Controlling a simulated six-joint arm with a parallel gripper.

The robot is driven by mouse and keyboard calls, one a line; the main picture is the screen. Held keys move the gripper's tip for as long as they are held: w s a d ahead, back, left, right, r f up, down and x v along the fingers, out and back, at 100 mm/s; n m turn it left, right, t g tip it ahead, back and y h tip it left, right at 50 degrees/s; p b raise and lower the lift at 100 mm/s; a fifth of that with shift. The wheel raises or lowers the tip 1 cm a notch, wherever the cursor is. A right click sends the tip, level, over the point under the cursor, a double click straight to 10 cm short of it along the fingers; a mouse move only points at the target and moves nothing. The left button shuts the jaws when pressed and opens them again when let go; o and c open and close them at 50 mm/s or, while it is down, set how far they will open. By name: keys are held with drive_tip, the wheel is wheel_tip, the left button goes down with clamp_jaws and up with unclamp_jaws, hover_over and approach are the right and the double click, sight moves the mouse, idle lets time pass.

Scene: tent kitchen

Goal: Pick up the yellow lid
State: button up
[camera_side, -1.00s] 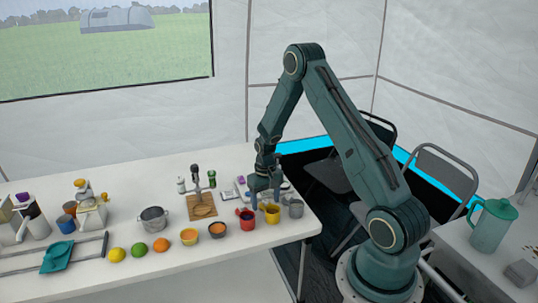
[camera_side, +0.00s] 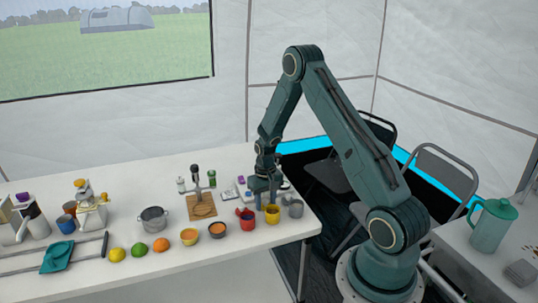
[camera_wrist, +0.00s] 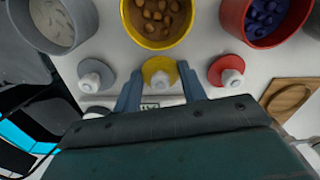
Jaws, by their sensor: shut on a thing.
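The yellow lid (camera_wrist: 153,67), a flat disc with a white knob, sits between the two fingers of my gripper (camera_wrist: 160,76) in the wrist view. The fingers are shut on it, one on each side. In the side view my gripper (camera_side: 264,194) points down just behind the yellow pot (camera_side: 272,216), and the lid is hidden there. The wrist view shows the yellow pot (camera_wrist: 182,38) full of brown pieces, just beyond the lid. I cannot tell whether the lid is clear of the table.
A red lid (camera_wrist: 222,66) and a grey lid (camera_wrist: 97,70) lie close on either side. A red pot (camera_wrist: 238,25) and a grey pot (camera_wrist: 86,14) flank the yellow one. A wooden board (camera_wrist: 285,100) is at the right. The white table's edge (camera_side: 305,238) is near.

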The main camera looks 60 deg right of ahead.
sight(266, 200)
drive_tip(key=shift+r, duration=0.15)
wheel_tip(266, 200, up, 20)
idle(0.8)
drive_tip(key=shift+f, duration=0.25)
drive_tip(key=s+a+f, duration=0.5)
drive_tip(key=f, duration=0.3)
idle(0.5)
drive_tip(key=shift+w+f, duration=0.1)
drive_tip(key=shift+f, duration=0.15)
drive_tip(key=shift+d+f, duration=0.1)
drive_tip(key=shift+f, duration=2.95)
drive_tip(key=shift+f, duration=0.15)
